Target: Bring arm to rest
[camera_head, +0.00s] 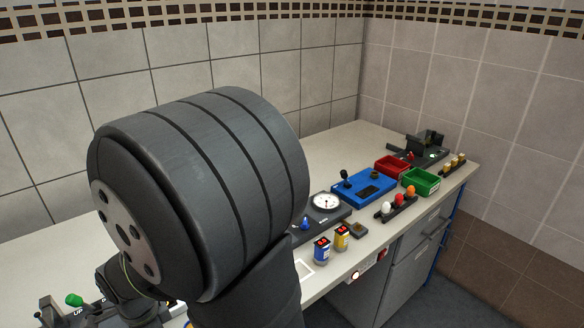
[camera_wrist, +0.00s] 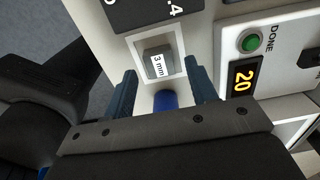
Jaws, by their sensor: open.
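My gripper (camera_wrist: 163,72) is open in the wrist view, its two dark blue fingers apart. Beyond the fingertips, a grey block labelled "3 mm" (camera_wrist: 158,62) sits inside a white square frame. A blue round part (camera_wrist: 165,100) shows between the fingers, nearer to the gripper body; I cannot tell what it belongs to. In the head view my arm's large dark links fill the left and centre, and the fingers are hidden.
A panel with a green button (camera_wrist: 249,40) and a "20" display lies right of the gripper. On the bench stand a dial gauge (camera_head: 326,202), blue device (camera_head: 364,187), red bin (camera_head: 392,166), green bin (camera_head: 420,182) and ball rack (camera_head: 396,208).

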